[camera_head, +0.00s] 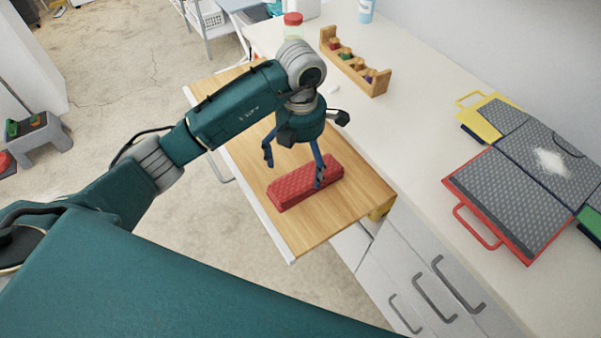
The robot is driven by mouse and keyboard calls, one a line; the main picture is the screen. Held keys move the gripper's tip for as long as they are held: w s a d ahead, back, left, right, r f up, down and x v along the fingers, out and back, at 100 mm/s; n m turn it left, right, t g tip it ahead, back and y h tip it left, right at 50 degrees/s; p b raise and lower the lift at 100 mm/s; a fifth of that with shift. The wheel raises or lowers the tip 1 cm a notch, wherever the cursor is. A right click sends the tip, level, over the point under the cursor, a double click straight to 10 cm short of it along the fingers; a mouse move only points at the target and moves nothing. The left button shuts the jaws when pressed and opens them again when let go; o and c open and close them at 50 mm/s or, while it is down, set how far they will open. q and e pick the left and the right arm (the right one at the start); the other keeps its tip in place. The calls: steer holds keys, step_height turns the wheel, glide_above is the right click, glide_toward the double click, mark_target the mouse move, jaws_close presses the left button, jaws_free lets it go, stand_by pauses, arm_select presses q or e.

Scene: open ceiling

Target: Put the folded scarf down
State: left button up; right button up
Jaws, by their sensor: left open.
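The folded scarf (297,188) is a red, patterned, long block shape. It lies on a wooden board (340,218) that juts out from the white counter. My left gripper (294,172) is above the scarf, pointing down, with its blue fingers spread apart. One finger is beyond the scarf's far left side, and the other overlaps the scarf's right part in the picture. I cannot tell whether that finger touches it. My right gripper is not in view.
A wooden rack (354,65) with small coloured items and a red-lidded jar (292,24) stand on the counter. Grey panels with a red handle (477,228) lie at right. Drawers with grey handles (434,298) are below. A grey step stool (38,138) stands on the floor.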

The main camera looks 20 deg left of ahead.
mark_target(301, 172)
arm_select(q)
step_height(301, 172, up, 7)
steer(key=shift+f+b, duration=0.15)
steer(key=shift+b, duration=0.15)
steer(key=shift+f, duration=0.1)
stand_by(0.4)
